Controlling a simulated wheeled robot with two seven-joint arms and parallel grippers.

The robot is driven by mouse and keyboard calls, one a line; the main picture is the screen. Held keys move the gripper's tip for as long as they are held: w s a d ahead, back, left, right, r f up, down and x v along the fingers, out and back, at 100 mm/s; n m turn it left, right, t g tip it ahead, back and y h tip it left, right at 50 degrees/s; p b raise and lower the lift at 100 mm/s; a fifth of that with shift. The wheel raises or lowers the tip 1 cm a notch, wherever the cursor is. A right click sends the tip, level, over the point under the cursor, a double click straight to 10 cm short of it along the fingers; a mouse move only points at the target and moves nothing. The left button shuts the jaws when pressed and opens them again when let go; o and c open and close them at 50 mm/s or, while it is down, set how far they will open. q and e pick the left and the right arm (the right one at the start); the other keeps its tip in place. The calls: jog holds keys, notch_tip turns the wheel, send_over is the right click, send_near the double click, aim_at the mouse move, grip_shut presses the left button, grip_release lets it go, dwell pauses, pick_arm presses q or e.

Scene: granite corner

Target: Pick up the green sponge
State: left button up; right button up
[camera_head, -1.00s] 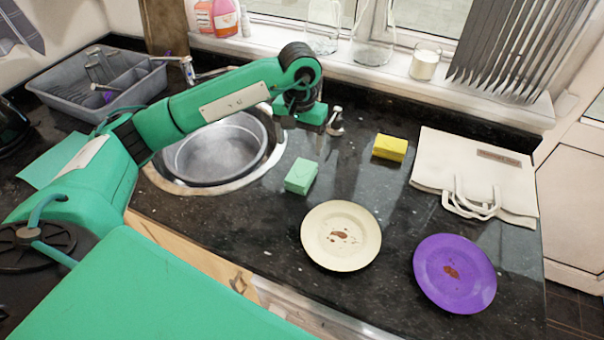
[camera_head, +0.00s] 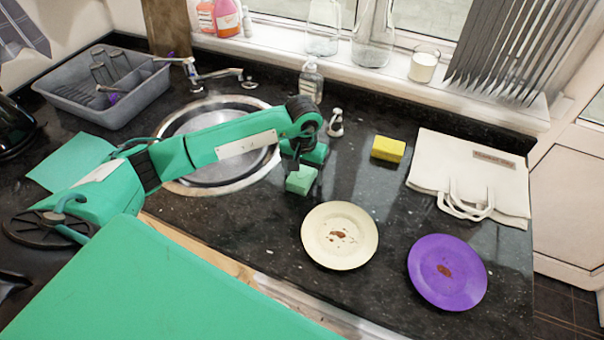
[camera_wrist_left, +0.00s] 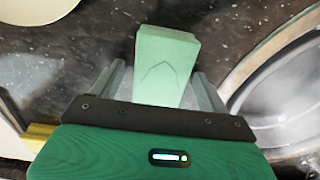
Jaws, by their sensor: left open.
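The green sponge (camera_head: 300,180) stands on the dark granite counter (camera_head: 215,225), between the sink and the cream plate. My left gripper (camera_head: 304,166) is over the sponge, its body hiding the sponge's far part in the head view. In the left wrist view the sponge (camera_wrist_left: 165,65) lies between the two open fingers of my left gripper (camera_wrist_left: 163,82), with a finger on each side and some gap showing. I cannot tell exactly how low the fingertips are against the sponge. My right gripper is not in view.
The sink (camera_head: 180,183) is left of the sponge, under my left arm. A dirty cream plate (camera_head: 318,249) is close in front, a purple plate (camera_head: 440,290) farther right. A yellow sponge (camera_head: 388,148), a tote bag (camera_head: 425,175) and a soap bottle (camera_head: 311,83) stand around.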

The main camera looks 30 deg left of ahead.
pick_arm(q)
jog(key=c, duration=1)
jog(key=shift+c, duration=0.3)
jog(key=shift+r, duration=0.1)
